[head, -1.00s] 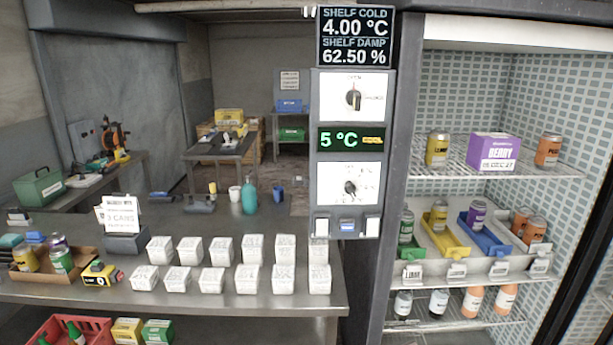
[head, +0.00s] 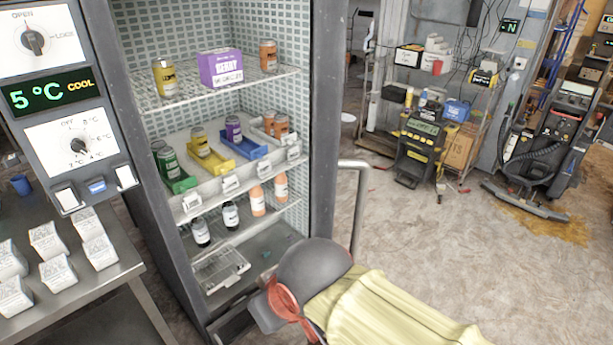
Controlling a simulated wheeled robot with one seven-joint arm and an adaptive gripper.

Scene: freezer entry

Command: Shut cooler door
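The cooler (head: 155,215) stands open at centre left in the head view, its lit, tiled inside and wire shelves in plain sight. A dark upright panel (head: 326,120) bounds the opening on the right; it looks like the door seen nearly edge-on. A grey bar handle (head: 358,205) sticks out from its right side. My arm, with a grey rounded joint, orange-red band and yellow sleeve, reaches in from the bottom and hides the lower end of the panel and handle. My gripper's fingers do not show, and I cannot see any contact with the handle.
Cans, a purple box (head: 221,68) and coloured trays stand on the cooler shelves. A control panel (head: 62,100) and a counter (head: 75,290) with white cartons are at left. Open floor (head: 430,235) lies right of the handle. A black floor machine (head: 545,150) stands farther right.

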